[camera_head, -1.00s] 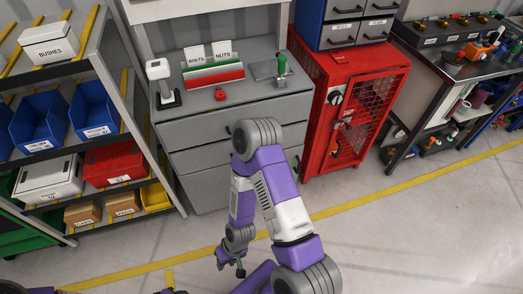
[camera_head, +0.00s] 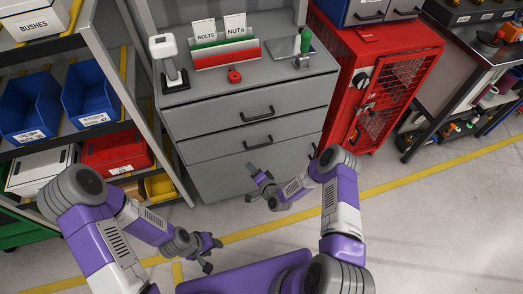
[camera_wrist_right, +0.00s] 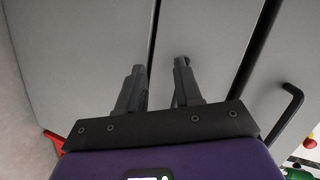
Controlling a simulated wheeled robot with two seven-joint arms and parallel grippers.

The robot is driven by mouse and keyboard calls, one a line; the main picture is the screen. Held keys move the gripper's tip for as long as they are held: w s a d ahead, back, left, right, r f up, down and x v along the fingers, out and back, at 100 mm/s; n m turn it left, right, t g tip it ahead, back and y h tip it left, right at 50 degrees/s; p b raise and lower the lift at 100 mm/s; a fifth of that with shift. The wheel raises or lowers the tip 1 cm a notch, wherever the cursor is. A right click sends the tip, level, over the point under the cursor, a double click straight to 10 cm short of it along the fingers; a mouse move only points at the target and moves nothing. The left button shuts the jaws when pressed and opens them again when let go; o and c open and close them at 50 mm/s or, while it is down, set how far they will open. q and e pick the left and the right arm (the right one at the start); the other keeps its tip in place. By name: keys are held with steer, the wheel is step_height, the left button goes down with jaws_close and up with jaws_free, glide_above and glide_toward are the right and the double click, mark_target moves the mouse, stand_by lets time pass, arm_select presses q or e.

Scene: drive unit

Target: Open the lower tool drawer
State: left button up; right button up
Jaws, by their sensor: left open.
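The grey cabinet has an upper drawer with a black handle (camera_head: 257,114) and a lower drawer (camera_head: 215,144) with a black handle (camera_head: 259,142). Both drawers look shut. My right gripper (camera_head: 251,182) is in front of the plain lower panel, below the lower handle. In the right wrist view its two fingers (camera_wrist_right: 160,75) stand apart with nothing between them, facing grey panels. A black handle (camera_wrist_right: 285,112) lies off to their right there; I cannot tell which drawer it belongs to. My left gripper (camera_head: 213,254) is open and empty, low in front of the cabinet.
A shelf with blue bins (camera_head: 90,92) and a red bin (camera_head: 117,152) stands at the left. A red mesh cabinet (camera_head: 375,75) stands right of the drawers. Folders (camera_head: 226,55) and a red object (camera_head: 235,76) sit on the cabinet top. The floor ahead is clear.

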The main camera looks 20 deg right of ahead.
mark_target(260, 145)
steer(key=w+d+m+t+h+b, duration=0.1)
steer(key=w+d+m+t, duration=0.1)
steer(key=w, duration=0.1)
steer(key=w+d+r+m+t+h+b, duration=0.1)
steer(key=w+d+m+t, duration=0.1)
steer(key=w, duration=0.2)
steer(key=w+d+m+t+h+b, duration=0.1)
steer(key=w+d+m+t+b, duration=0.1)
steer(key=w, duration=0.1)
steer(key=shift+w+r, duration=0.2)
steer(key=shift+w, duration=0.1)
jaws_close()
